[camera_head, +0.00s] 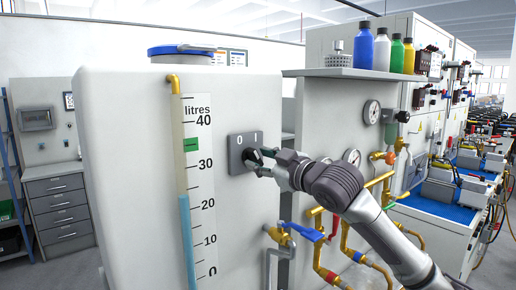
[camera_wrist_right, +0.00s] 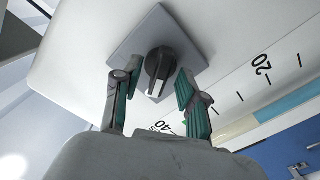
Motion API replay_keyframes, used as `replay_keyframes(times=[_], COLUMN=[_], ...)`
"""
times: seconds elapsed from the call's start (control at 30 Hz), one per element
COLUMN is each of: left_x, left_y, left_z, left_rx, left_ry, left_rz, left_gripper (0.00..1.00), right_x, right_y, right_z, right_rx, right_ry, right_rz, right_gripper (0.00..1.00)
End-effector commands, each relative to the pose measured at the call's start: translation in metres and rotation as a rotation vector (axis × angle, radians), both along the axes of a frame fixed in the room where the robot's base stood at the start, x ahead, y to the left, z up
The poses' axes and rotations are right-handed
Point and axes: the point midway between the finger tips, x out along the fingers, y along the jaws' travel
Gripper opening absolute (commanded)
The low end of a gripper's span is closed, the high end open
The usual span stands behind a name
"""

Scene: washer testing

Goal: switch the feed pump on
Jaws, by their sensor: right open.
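The pump switch is a black rotary knob (camera_wrist_right: 160,66) with a white pointer mark, on a square grey plate (camera_head: 236,147) marked 0 and I on the front of the white tank. In the head view my right gripper (camera_head: 260,158) is at the plate and hides most of the knob. In the right wrist view the right gripper (camera_wrist_right: 157,86) is open, with one green-padded finger on each side of the knob. Gaps show between the knob and the fingers, so it is not gripped. The left gripper is not in view.
The tank (camera_head: 125,150) carries a litre scale (camera_head: 204,225) and a sight tube with blue liquid slightly above 20. Brass pipes and a blue-handled valve (camera_head: 308,232) lie below my right arm. A shelf (camera_head: 350,73) with several bottles is above it.

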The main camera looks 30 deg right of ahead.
Motion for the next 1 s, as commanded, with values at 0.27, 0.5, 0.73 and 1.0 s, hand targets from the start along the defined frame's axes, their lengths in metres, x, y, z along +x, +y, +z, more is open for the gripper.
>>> replay_keyframes(times=[0.27,0.5,0.73,1.0], left_x=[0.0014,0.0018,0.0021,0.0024], left_y=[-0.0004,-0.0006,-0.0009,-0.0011], left_z=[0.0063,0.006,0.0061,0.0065], left_rx=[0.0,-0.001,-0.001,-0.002], left_ry=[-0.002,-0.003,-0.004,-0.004], left_rz=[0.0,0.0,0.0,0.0], left_gripper=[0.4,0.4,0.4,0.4], right_x=[0.0137,0.0134,0.0133,0.0132], right_y=[0.0018,0.0016,0.0015,0.0014], right_z=[-0.0006,-0.0011,-0.001,-0.0009], right_rx=[-0.002,-0.002,-0.002,0.008], right_ry=[0.0,0.001,0.001,0.002], right_rz=[0.001,0.0,0.0,0.0], right_gripper=[0.42,0.33,0.0,0.0])
